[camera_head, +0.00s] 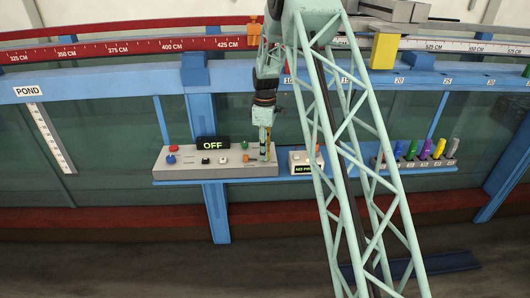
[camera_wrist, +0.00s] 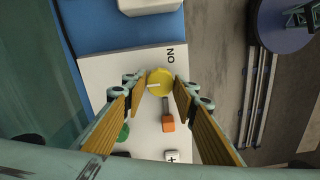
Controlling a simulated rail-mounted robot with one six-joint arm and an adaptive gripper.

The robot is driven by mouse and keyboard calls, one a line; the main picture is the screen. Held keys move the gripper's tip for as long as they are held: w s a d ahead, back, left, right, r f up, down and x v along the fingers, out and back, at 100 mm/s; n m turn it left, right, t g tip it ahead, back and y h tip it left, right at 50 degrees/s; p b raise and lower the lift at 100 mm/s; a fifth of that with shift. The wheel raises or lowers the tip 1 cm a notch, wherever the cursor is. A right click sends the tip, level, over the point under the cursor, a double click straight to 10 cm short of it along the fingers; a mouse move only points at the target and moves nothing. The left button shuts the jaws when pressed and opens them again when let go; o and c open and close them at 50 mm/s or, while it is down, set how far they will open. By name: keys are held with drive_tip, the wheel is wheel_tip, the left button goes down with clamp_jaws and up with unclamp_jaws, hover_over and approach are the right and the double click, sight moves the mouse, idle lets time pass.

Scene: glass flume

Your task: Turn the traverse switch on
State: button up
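A grey control box (camera_head: 215,162) stands on the blue shelf, with a black display (camera_head: 212,143) reading OFF in green-white letters. In the wrist view, a round yellow knob (camera_wrist: 160,82) with a white pointer line sits on the pale panel (camera_wrist: 105,72). The pointer line points left in that picture; the printed ON label (camera_wrist: 171,55) is above right of the knob. My gripper (camera_wrist: 158,92) is open, with one finger either side of the knob and a small gap showing. In the head view my gripper (camera_head: 265,152) is over the box's right end and hides the knob.
An orange control (camera_wrist: 168,124) and a green button (camera_wrist: 123,132) are close beside the fingers. Red (camera_head: 173,148) and blue (camera_head: 171,159) knobs are at the box's left. A smaller box (camera_head: 300,168) stands right of it; several coloured handles (camera_head: 424,149) are farther right.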

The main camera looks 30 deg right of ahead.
drive_tip(key=c, duration=0.4)
drive_tip(key=shift+m, duration=0.5)
drive_tip(key=m, duration=0.7)
drive_tip(key=shift+m, duration=0.3)
drive_tip(key=m, duration=0.4)
drive_tip(key=shift+m+b, duration=0.3)
drive_tip(key=m, duration=0.4)
drive_tip(key=shift+m, duration=0.3)
drive_tip(key=shift+o, duration=0.3)
drive_tip(key=shift+c, duration=0.2)
drive_tip(key=o, duration=0.9)
